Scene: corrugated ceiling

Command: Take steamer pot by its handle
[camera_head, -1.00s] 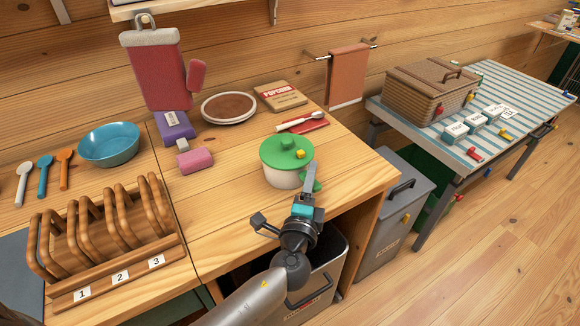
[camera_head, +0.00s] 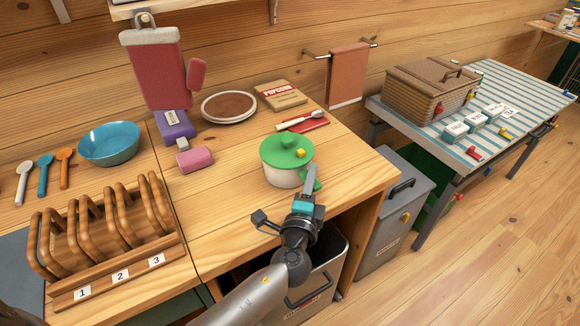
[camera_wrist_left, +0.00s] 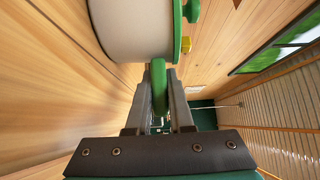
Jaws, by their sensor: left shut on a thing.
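The steamer pot (camera_head: 281,176) is cream with a green lid (camera_head: 287,151) that has a green knob and a small yellow part. It stands upright near the front edge of the wooden counter. My left gripper (camera_head: 314,190) reaches it from the front. In the left wrist view, the gripper (camera_wrist_left: 160,95) has its two fingers on either side of the green handle (camera_wrist_left: 159,85), shut on it. The pot's cream body (camera_wrist_left: 130,28) shows just beyond the fingers. My right gripper is not in view.
A wooden rack (camera_head: 108,238) numbered 1 to 3 stands left. A pink block (camera_head: 195,160), brown-topped plate (camera_head: 229,107), popcorn box (camera_head: 280,95) and brush on a red item (camera_head: 305,122) lie around the pot. Grey bins (camera_head: 398,215) stand below. Bare counter lies left of the pot.

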